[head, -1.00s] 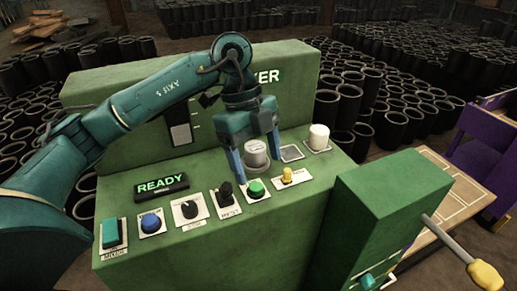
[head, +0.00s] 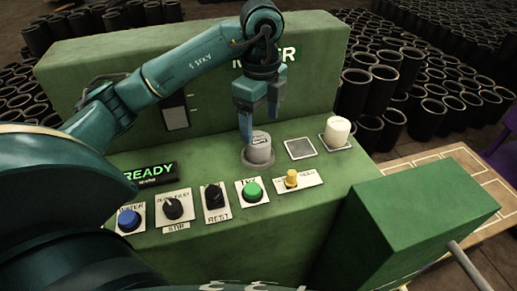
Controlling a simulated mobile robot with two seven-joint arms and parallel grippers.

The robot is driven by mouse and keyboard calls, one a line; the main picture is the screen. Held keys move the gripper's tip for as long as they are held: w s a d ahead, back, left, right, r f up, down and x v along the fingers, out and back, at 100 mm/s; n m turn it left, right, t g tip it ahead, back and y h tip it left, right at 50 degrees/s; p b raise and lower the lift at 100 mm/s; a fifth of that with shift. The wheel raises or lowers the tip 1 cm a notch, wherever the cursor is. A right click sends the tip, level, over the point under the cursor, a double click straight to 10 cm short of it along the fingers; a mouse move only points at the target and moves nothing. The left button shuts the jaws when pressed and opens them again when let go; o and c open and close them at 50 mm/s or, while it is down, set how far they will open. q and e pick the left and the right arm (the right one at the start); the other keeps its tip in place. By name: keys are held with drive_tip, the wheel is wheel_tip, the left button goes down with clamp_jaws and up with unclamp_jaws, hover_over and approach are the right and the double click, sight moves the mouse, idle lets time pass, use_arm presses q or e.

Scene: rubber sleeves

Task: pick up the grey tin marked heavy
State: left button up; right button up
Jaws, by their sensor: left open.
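A grey tin (head: 261,150) stands upright in a round grey holder on the green machine's top. It bears small dark markings that I cannot read for certain. My left gripper (head: 261,122) is open and empty, pointing down. Its blue fingers are just above and behind the tin's top in the picture, the left tip near the tin's upper left edge. I cannot tell whether they touch it. My right gripper is not in view.
A white tin (head: 337,129) stands on a square pad at the right, beside an empty square pad (head: 300,148). A raised green box (head: 425,215) is at the lower right.

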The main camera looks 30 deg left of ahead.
sight(258, 138)
use_arm(q)
drive_tip(key=f, duration=0.4)
drive_tip(key=shift+s+a+f+p, duration=0.1)
drive_tip(key=shift+s+f+p, duration=0.25)
drive_tip(key=shift+s, duration=0.05)
drive_tip(key=shift+f, duration=0.5)
drive_tip(key=c, duration=1.2)
